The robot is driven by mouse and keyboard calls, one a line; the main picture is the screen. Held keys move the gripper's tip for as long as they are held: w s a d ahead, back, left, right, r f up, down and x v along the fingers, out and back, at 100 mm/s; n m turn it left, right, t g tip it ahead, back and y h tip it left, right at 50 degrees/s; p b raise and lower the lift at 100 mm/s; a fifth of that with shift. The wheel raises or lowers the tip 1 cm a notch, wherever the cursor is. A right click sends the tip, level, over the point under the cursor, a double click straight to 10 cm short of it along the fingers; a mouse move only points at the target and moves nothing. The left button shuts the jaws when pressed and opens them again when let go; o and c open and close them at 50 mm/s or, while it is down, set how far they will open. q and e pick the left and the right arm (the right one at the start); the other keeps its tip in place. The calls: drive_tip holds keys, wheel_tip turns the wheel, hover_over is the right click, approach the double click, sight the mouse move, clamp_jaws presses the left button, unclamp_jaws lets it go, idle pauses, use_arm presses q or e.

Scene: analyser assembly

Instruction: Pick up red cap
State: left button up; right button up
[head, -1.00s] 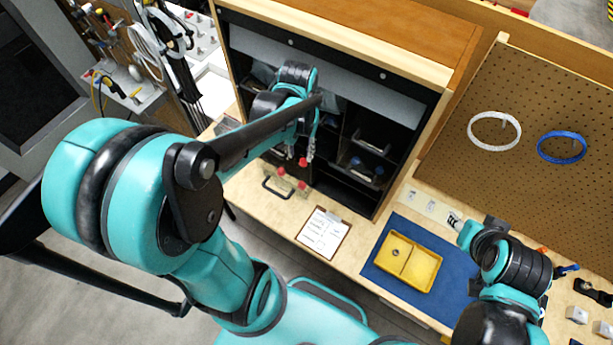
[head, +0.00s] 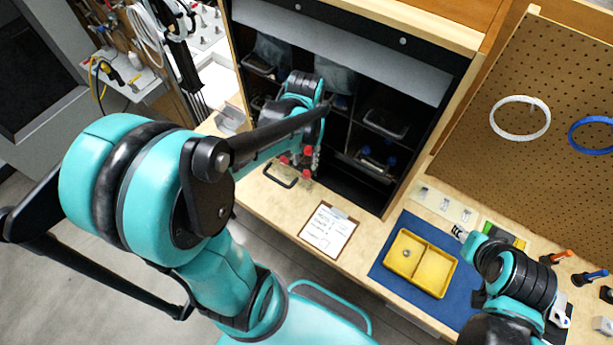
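Several small red caps, one of them a red cap (head: 283,159), sit in a tray with a dark handle at the front of the dark shelf cabinet. Another red cap (head: 305,173) is nearer the front. My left gripper (head: 313,160) reaches down at the tray, right beside the caps. It is small and partly hidden by my arm, so whether its fingers hold a cap is unclear. My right gripper (head: 458,232) hovers by the back right of the blue mat, away from the caps; its finger opening is too small to judge.
The cabinet (head: 403,178) has compartments with other bins and blue-topped items. A clipboard (head: 328,231) lies on the worktop. A yellow two-part tray (head: 421,263) holding a small round part rests on the blue mat (head: 388,275). A pegboard (head: 540,160) stands at right.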

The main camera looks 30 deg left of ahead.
use_arm(q)
drive_tip(key=f, duration=0.2)
drive_tip(key=f+b, duration=0.1)
drive_tip(key=f, duration=0.1)
drive_tip(key=w+f, duration=0.1)
drive_tip(key=f, duration=0.1)
drive_tip(key=shift+f, duration=0.25)
drive_tip(key=shift+s, duration=0.1)
drive_tip(key=c, duration=0.5)
